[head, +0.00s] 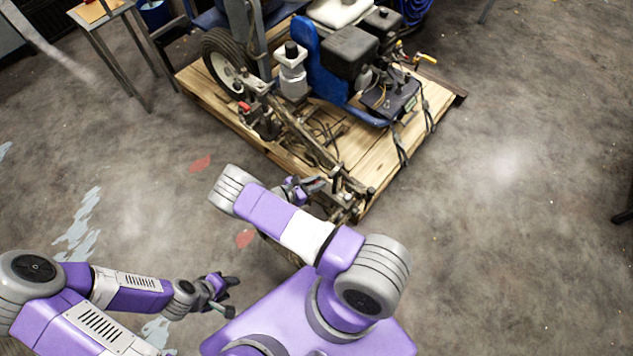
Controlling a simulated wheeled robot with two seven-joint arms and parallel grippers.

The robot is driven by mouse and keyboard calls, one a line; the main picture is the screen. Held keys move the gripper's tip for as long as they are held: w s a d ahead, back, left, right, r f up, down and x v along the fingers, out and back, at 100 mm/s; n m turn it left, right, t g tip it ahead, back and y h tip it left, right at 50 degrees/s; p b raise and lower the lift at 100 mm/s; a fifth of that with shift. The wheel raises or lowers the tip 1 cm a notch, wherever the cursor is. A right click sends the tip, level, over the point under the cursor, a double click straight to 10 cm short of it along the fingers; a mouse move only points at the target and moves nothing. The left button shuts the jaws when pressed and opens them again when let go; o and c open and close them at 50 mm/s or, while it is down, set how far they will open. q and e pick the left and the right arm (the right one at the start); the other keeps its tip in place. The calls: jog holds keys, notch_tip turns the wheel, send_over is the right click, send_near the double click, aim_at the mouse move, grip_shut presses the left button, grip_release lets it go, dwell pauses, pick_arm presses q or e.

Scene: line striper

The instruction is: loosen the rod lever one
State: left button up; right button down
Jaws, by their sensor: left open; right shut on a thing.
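The line striper (345,55) stands on a wooden pallet (385,160), with its blue frame, black engine and a wheel at left. A metal rod assembly (305,140) reaches from it toward the pallet's near corner. My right gripper (314,185) is at the near end of this assembly, shut on a small part that looks like the rod lever; my own arm and the small size hide its exact shape. My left gripper (228,297) is open and empty, low over the floor at the lower left, well apart from the striper.
A small metal-legged table (110,45) stands at the upper left, near a blue bucket (153,12). Cables (403,150) hang over the pallet's right side.

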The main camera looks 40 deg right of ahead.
jog(key=shift+a+f, duration=0.1)
jog(key=c, duration=1)
grip_release()
jog(key=p+v, duration=0.1)
jog(key=v, duration=0.6)
jog(key=shift+a+p, duration=0.25)
jog(key=shift+p, duration=0.1)
